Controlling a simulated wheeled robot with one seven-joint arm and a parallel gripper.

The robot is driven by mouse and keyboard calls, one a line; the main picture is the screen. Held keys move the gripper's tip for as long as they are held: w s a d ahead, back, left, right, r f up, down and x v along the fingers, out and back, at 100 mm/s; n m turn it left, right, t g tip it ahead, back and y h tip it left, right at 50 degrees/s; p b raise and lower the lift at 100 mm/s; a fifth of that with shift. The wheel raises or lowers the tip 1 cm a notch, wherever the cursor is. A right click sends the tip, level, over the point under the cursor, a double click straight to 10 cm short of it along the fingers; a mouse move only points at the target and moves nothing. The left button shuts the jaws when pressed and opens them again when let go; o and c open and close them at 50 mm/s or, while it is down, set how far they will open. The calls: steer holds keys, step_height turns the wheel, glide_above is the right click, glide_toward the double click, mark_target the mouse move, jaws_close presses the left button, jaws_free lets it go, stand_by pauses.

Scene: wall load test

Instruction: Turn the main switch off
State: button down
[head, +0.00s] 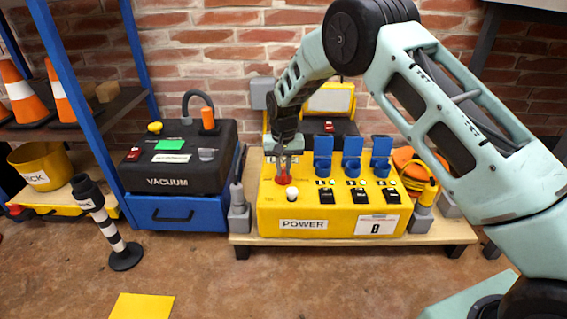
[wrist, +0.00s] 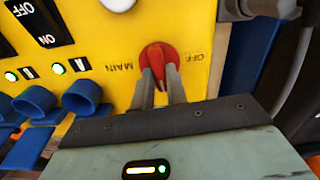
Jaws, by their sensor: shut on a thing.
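The main switch is a red rotary knob (wrist: 158,55) on the front of the yellow power box (head: 290,212). It also shows in the head view (head: 283,180), partly hidden by my gripper. In the wrist view the words MAIN and OFF are printed on opposite sides of it. My gripper (wrist: 161,84) has its two grey fingers closed on the knob. In the head view my gripper (head: 285,170) reaches down onto the left part of the box. The knob's exact pointing direction is hard to tell between the fingers.
Blue sockets or plugs (head: 352,157) stand right of my gripper, with black rocker switches (head: 359,196) below. A white round knob (head: 292,193) sits close by. A black vacuum unit (head: 170,160) stands left. An orange cable coil (head: 410,165) lies right. Open floor lies in front.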

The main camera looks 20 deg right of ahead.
steer(key=n+p, duration=0.1)
steer(key=p, duration=0.1)
steer(key=n+p, duration=0.2)
steer(key=p, duration=0.1)
steer(key=shift+r+p, duration=0.35)
steer(key=shift+r, duration=0.05)
steer(key=n+p, duration=0.4)
steer(key=p, duration=0.1)
steer(key=shift+a+f+n, duration=0.1)
steer(key=shift+f+n, duration=0.05)
steer(key=shift+n, duration=0.25)
steer(key=n+p, duration=0.2)
steer(key=n, duration=0.2)
steer(key=shift+f+p, duration=0.1)
steer(key=shift+p, duration=0.25)
steer(key=shift+s+a+f+n+p, duration=0.1)
steer(key=shift+n+p, duration=0.3)
steer(key=shift+n, duration=0.85)
steer(key=shift+f+n+p, duration=0.1)
steer(key=shift+n+p, duration=0.25)
steer(key=shift+n, duration=0.9)
steer(key=c, duration=1.4)
jaws_free()
steer(key=shift+r, duration=0.1)
